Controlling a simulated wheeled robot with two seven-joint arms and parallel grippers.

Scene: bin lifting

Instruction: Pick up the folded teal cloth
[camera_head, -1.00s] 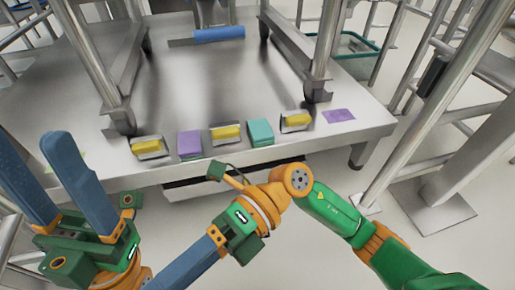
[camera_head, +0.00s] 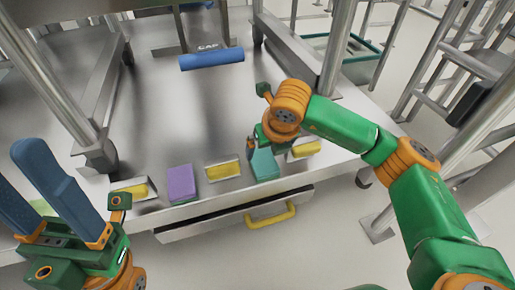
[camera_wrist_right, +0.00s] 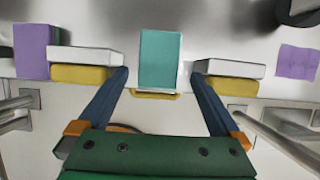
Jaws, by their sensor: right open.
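The folded teal cloth (camera_head: 264,165) lies on the metal shelf near its front edge, between two yellow-and-white items. In the right wrist view the teal cloth (camera_wrist_right: 160,58) sits centred between the fingertips. My right gripper (camera_wrist_right: 160,76) is open and empty, with one blue finger on each side of the cloth's line. In the head view my right gripper (camera_head: 258,147) is just above the teal cloth, its fingers mostly hidden by the wrist. Whether it touches the cloth cannot be told. My left gripper (camera_head: 12,165) is open and empty at the left, its blue fingers apart.
A purple folded cloth (camera_head: 183,183) and yellow-and-white items (camera_head: 222,171) stand along the shelf (camera_head: 160,110) to the left. Another yellow item (camera_head: 304,149) stands close on the right. A blue roll (camera_head: 211,59) lies farther back. A drawer with a yellow handle (camera_head: 270,216) is below. Metal legs frame the shelf.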

